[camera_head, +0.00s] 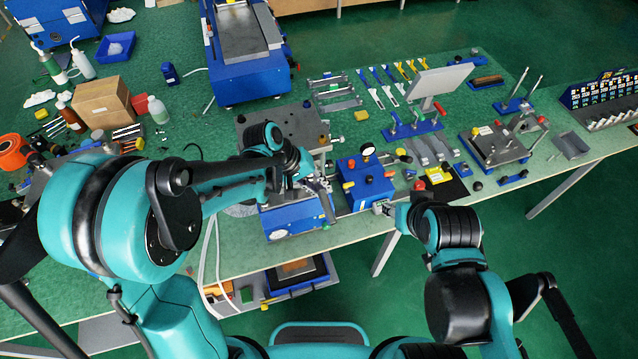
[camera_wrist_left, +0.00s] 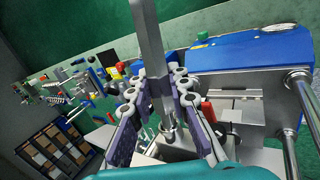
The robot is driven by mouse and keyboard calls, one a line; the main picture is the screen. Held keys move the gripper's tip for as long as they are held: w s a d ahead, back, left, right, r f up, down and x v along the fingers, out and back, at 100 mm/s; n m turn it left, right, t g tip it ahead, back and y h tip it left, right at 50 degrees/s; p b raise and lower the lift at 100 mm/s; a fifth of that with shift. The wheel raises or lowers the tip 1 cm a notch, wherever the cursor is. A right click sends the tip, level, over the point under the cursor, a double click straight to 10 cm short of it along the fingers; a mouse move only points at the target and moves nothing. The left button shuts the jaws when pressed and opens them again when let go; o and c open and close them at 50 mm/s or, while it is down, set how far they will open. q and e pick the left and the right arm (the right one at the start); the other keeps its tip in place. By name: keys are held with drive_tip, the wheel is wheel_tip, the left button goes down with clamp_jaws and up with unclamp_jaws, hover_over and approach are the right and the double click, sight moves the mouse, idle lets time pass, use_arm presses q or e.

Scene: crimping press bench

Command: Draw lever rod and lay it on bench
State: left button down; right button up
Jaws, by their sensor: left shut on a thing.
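The lever rod (camera_wrist_left: 153,45) is a straight grey metal bar in the left wrist view. It runs from the top edge down between the fingers of my left gripper (camera_wrist_left: 160,88), which is shut on it. In the head view my left gripper (camera_head: 318,188) is over the blue crimping press (camera_head: 290,222) at the bench's front edge, and the rod is hard to make out there. A metal stub lies below the fingers in the wrist view; I cannot tell whether the rod touches it. My right gripper (camera_head: 386,208) is by the front of a small blue box; its fingers are too small to judge.
The blue box (camera_head: 368,186) with a gauge stands right of the press. Tool racks, a tilted grey panel (camera_head: 438,82) and fixtures crowd the right of the green bench (camera_head: 215,262). A cardboard box (camera_head: 103,104) and bottles stand left. Small bare patches lie between them.

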sight(327, 204)
use_arm(q)
drive_tip(key=shift+s+d, duration=0.2)
drive_tip(key=shift+s, duration=0.35)
drive_tip(key=shift+s+d, duration=0.2)
drive_tip(key=shift+s, duration=0.3)
drive_tip(key=shift+s+d, duration=0.25)
drive_tip(key=shift+s, duration=0.45)
drive_tip(key=shift+s+d, duration=0.2)
drive_tip(key=shift+s, duration=0.5)
drive_tip(key=shift+s+d, duration=0.25)
drive_tip(key=shift+s, duration=0.5)
drive_tip(key=shift+s+d, duration=0.2)
drive_tip(key=shift+s, duration=0.5)
drive_tip(key=shift+s+d, duration=0.25)
drive_tip(key=shift+s, duration=0.45)
drive_tip(key=shift+s+d, duration=0.2)
drive_tip(key=shift+s, duration=0.5)
